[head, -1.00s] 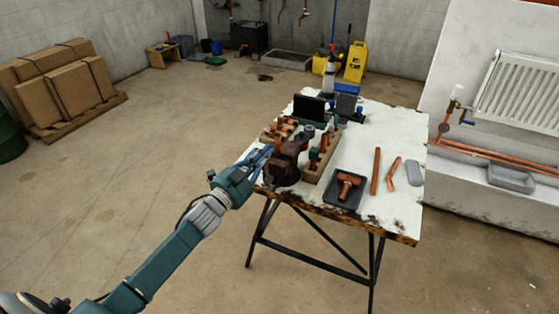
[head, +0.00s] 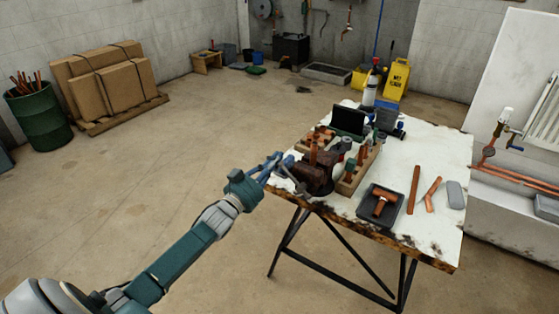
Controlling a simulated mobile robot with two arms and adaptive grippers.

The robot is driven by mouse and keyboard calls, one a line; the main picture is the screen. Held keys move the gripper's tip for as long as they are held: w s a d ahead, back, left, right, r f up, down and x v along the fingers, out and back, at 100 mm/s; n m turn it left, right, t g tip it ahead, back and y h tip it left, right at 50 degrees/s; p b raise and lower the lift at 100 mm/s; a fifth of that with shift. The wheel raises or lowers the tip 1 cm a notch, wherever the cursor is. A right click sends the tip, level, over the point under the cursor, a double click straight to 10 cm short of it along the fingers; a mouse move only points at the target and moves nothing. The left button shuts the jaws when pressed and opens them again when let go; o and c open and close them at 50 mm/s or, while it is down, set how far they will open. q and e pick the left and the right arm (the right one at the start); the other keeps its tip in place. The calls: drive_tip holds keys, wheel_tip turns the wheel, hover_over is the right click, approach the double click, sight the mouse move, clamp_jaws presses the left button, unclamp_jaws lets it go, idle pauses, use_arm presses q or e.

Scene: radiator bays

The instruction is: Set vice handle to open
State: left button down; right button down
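The dark brown vice (head: 316,172) is on the near left corner of the white-topped workbench (head: 440,180). A thin grey bar, which looks like the vice handle (head: 293,182), slants down along the vice's left side. My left gripper (head: 281,160) is just left of the vice, by the upper end of that bar. Its blue fingers look spread, with nothing seen between them. I cannot tell whether a finger touches the bar. My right gripper is not in view.
A black tray (head: 381,205) with a copper tee, a copper pipe (head: 413,190) and a grey block (head: 455,195) lie to the right. The floor left of the bench is clear.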

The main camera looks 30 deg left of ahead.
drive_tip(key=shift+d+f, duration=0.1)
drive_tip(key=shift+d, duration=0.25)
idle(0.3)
